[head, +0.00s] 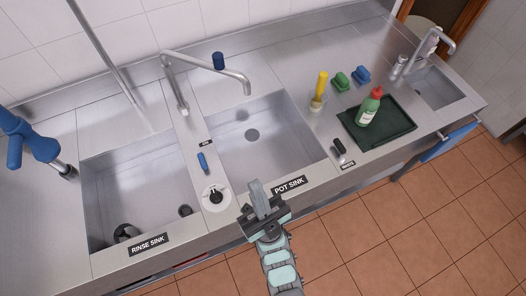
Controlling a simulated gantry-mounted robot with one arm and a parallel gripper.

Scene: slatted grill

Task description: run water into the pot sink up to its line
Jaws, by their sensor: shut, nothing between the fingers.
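The pot sink (285,125) is the middle basin, with its name label (289,185) on the front edge. No fill line can be made out. My gripper (257,196) is shut and empty, above the sink's front edge, left of the label.
Between the basins are a blue-handled lever (203,162) and a white round dial (215,197). The rinse sink (130,185) is left. A black lever (339,148) stands right, near a dark tray (390,128) with a green bottle (368,108).

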